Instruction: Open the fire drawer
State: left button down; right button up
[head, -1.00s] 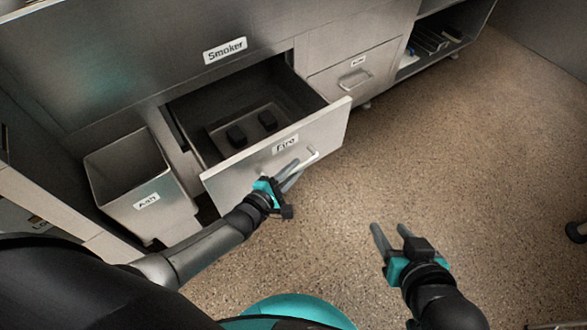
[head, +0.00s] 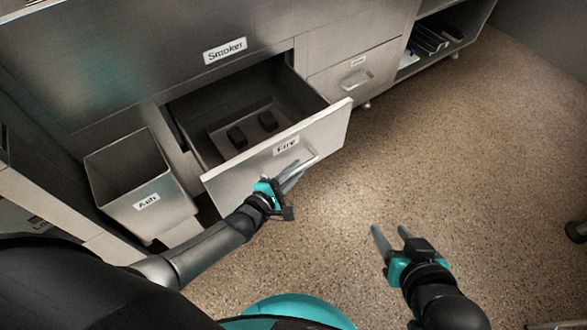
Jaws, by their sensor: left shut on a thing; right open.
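The fire drawer (head: 235,180) is a metal drawer with a label reading "Fire" on its front. My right gripper (head: 391,236) is open and empty, above the floor to the right of the drawer.
An open metal bin labelled "Ash" (head: 175,207) stands left of the drawer. A closed drawer (head: 335,83) with its own handle is at the right, beside an open shelf (head: 440,60) with items. The speckled floor (head: 450,150) at the right is clear.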

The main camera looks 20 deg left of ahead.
pick_arm(q)
jog(key=s+d, duration=0.2)
jog(key=d, duration=0.1)
jog(key=shift+s+d+p, duration=0.2)
jog(key=shift+s+p, duration=0.15)
jog(key=shift+p, duration=0.05)
pick_arm(e)
jog(key=shift+s+d+r+g+h, duration=0.1)
jog(key=shift+s+d+g+h, duration=0.2)
jog(key=shift+d+g, duration=0.2)
jog(key=shift+s+d+g+h, duration=0.2)
jog(key=shift+s+d+g, duration=0.2)
jog(key=shift+d, duration=0.2)
pick_arm(q)
jog(key=c, duration=0.8)
grip_release()
jog(key=p+v, duration=0.5)
jog(key=v, duration=1)
pick_arm(e)
jog(key=s+d+f+g+h, duration=0.1)
jog(key=s+d+f+g, duration=0.2)
jog(key=f, duration=0.4)
jog(key=shift+s+f+m+g, duration=0.2)
jog(key=shift+s+m+g, duration=0.1)
jog(key=shift+s+g, duration=0.1)
